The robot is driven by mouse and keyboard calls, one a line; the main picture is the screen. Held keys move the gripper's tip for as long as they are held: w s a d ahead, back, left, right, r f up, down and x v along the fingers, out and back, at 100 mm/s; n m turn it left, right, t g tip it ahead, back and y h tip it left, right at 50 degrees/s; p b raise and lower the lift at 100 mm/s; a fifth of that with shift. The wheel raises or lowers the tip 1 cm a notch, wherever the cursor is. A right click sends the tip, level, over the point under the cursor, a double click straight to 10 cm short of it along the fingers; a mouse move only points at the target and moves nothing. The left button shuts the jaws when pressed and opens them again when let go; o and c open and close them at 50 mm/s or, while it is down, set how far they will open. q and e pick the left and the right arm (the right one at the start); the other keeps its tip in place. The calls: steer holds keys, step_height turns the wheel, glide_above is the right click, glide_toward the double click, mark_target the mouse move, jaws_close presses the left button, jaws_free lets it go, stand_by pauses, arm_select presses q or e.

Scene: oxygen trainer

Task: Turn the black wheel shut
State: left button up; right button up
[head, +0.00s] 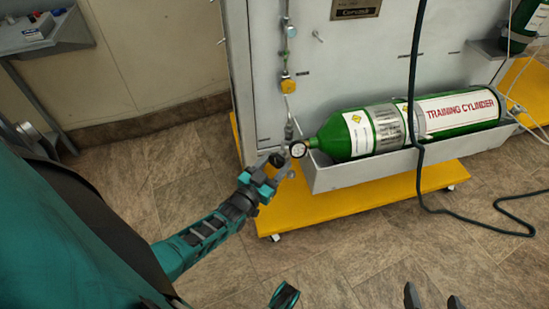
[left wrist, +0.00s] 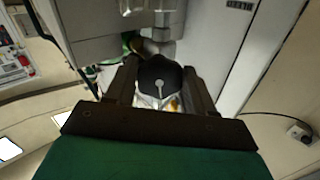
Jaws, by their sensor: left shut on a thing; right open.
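The black wheel (left wrist: 160,78) sits between the two fingers of my left gripper (left wrist: 160,90) in the left wrist view. A pale mark shows on the wheel's face. In the head view my left gripper (head: 268,172) is at the valve end of the green training cylinder (head: 462,112), shut on the black wheel (head: 277,160). A round white gauge (head: 298,149) is just right of the wheel. My right gripper (head: 432,297) is open and empty at the bottom edge, over the floor.
The cylinder lies in a grey trough (head: 350,175) on a panel with a yellow wheeled base (head: 360,208). A black hose (head: 412,100) hangs across the cylinder and runs along the floor. A grey shelf (head: 50,40) is at the upper left.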

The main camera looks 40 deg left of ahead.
arm_select(q)
steer(key=shift+m, duration=0.9)
steer(key=o, duration=1)
steer(key=shift+o, duration=0.2)
steer(key=shift+s, duration=0.1)
steer(key=s+p, duration=0.3)
steer(key=s, duration=0.9)
steer(key=shift+s+d, duration=0.15)
steer(key=shift+s, duration=0.2)
